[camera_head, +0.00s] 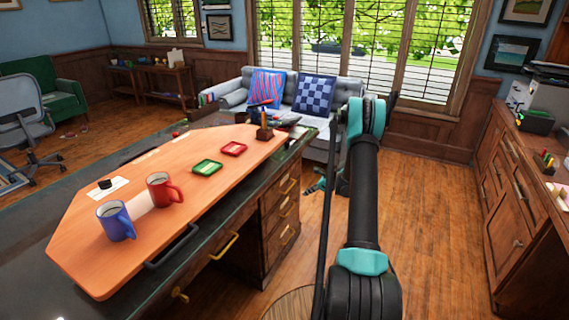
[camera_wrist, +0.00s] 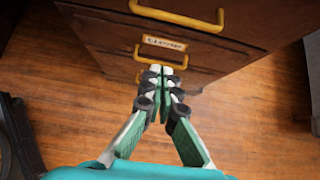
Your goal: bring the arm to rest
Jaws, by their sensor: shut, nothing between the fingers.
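My gripper (camera_wrist: 161,72) shows in the wrist view with its fingertips together and nothing between them. It is in front of a wooden drawer front with yellow handles (camera_wrist: 180,17) and a small label (camera_wrist: 165,43). I cannot tell whether the fingertips touch the drawer front. In the head view my arm (camera_head: 363,195) rises on the right of the desk and bends at a teal joint. A small teal part of it (camera_head: 315,186) shows low beside the desk drawers, partly hidden.
The dark desk (camera_head: 262,187) carries an orange board (camera_head: 215,200) with a red mug (camera_head: 160,190), a blue mug (camera_head: 116,222), a green tray (camera_head: 207,167) and a red tray (camera_head: 233,149). A sofa (camera_head: 341,93) stands behind. Wooden floor (camera_head: 435,220) is clear before the right cabinet (camera_head: 512,200).

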